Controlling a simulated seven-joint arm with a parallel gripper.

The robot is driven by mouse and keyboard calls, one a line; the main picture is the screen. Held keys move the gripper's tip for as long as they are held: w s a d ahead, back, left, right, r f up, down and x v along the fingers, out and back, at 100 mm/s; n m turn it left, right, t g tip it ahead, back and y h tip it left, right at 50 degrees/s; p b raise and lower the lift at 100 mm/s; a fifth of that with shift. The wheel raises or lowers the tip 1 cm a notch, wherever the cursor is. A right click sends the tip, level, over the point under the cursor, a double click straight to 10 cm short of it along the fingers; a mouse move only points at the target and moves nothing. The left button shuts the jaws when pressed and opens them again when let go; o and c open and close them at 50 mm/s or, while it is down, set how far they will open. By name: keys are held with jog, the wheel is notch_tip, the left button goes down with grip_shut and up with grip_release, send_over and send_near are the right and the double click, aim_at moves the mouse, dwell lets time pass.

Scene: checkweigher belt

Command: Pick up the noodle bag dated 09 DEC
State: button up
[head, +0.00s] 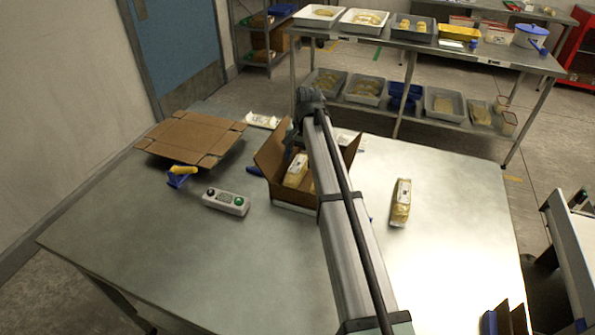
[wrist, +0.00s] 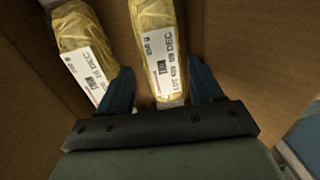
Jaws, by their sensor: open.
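In the wrist view two yellow noodle bags with white labels lie in a cardboard box. The middle bag (wrist: 155,28) lies between the spread fingers of my open gripper (wrist: 158,78), which shows no firm hold on it. The left bag (wrist: 72,30) is outside the left finger, which overlaps its label edge. "DEC" reads on both labels; I cannot clearly read the day numbers. In the head view the open box (head: 293,203) shows one bag (head: 296,171) plainly, and my arm hides part of the box. Another bag (head: 401,203) lies on the table, its date unreadable.
The metal table (head: 150,245) also bears a flat cardboard piece (head: 190,138), a blue and yellow tool (head: 181,175) and a button box (head: 226,201). The box walls (wrist: 245,40) are close around my gripper. The table's front left is clear.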

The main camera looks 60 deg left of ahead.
aim_at(298, 164)
jog(key=shift+s+a+f, duration=0.1)
jog(key=shift+s+f, duration=0.1)
jog(key=shift+f, duration=1)
jog(key=shift+s+a+f, duration=0.1)
jog(key=shift+s+f, duration=0.05)
jog(key=shift+f, duration=1.05)
jog(key=shift+d, duration=0.1)
jog(key=c, duration=0.9)
